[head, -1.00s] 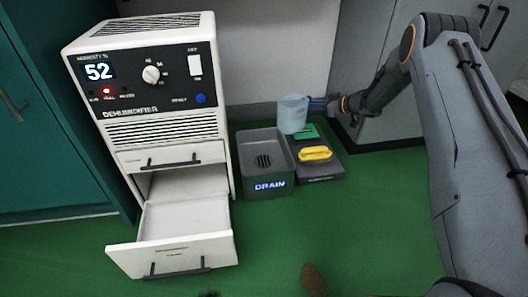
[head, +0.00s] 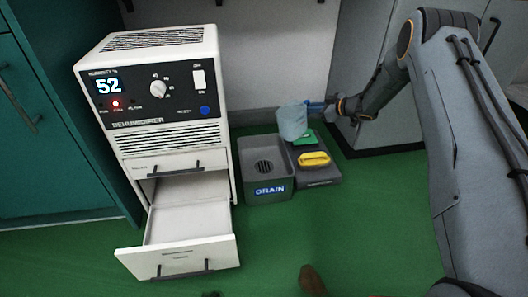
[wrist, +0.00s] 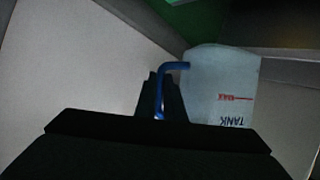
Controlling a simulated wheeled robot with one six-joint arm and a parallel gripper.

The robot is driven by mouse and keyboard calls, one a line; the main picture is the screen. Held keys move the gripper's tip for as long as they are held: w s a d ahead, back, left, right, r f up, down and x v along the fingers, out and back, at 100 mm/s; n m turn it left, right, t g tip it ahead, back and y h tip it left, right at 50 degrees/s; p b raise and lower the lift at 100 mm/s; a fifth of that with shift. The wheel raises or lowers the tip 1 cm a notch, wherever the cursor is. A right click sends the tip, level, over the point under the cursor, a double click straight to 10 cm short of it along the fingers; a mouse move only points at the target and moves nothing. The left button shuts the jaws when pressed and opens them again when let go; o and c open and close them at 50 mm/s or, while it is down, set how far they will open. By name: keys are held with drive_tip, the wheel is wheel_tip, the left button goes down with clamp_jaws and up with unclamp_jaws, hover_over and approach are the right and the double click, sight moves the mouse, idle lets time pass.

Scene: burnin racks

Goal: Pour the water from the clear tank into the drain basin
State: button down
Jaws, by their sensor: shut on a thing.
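The clear tank (head: 292,121) is pale bluish and hangs above the back right corner of the drain basin, tilted to the left. In the wrist view the tank (wrist: 218,85) shows its "TANK" lettering and a red mark line. My gripper (head: 318,107) is shut on the tank's blue handle; the handle (wrist: 170,68) lies between the dark fingers in the wrist view. The grey drain basin (head: 268,189) stands on the floor, labelled "DRAIN", with a round dark grate inside. I cannot make out the water.
A white dehumidifier (head: 165,95) reads 52 with a red lamp lit; its lower drawer (head: 175,262) is pulled out. A dark tray (head: 320,182) with a yellow item (head: 314,159) and a green item (head: 303,138) adjoins the basin. Green floor in front is mostly clear.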

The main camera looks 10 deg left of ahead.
sight(301, 103)
drive_tip(key=shift+s+a+r+n+p, duration=0.45)
drive_tip(key=shift+r+n+p, duration=0.05)
drive_tip(key=shift+p, duration=0.2)
drive_tip(key=r+p, duration=0.1)
drive_tip(key=s+a+r+n+t+h+p, duration=0.1)
drive_tip(key=shift+s+a+r, duration=0.1)
drive_tip(key=shift+s+r, duration=0.05)
drive_tip(key=shift+r, duration=0.15)
drive_tip(key=shift+s+a+r+n+t+h+p, duration=0.2)
drive_tip(key=shift+s+a+n+p, duration=0.1)
drive_tip(key=shift+s+a, duration=0.1)
drive_tip(key=shift+s+a+r+n+t+h+p, duration=0.1)
drive_tip(key=shift+s+a+n+h+p, duration=0.1)
drive_tip(key=shift+s+a+n, duration=0.15)
drive_tip(key=shift+s+a+r+n+t+h+b, duration=0.3)
drive_tip(key=shift+s+a+r+n+t+h, duration=0.1)
drive_tip(key=shift+s+a+n+t, duration=0.3)
drive_tip(key=shift+s+a+r+n+t+h+b, duration=0.25)
drive_tip(key=shift+s+a+r+n+t+h, duration=0.2)
drive_tip(key=shift+s+a+n, duration=0.3)
drive_tip(key=shift+f+n, duration=0.1)
drive_tip(key=shift+n, duration=0.2)
drive_tip(key=shift+s+a+n+t+b, duration=0.35)
drive_tip(key=shift+s+a+n+b, duration=0.1)
drive_tip(key=shift+s, duration=0.1)
drive_tip(key=shift+s+a+n+t+h+b, duration=0.35)
drive_tip(key=shift+s+a+n, duration=0.2)
drive_tip(key=shift+s+a, duration=0.75)
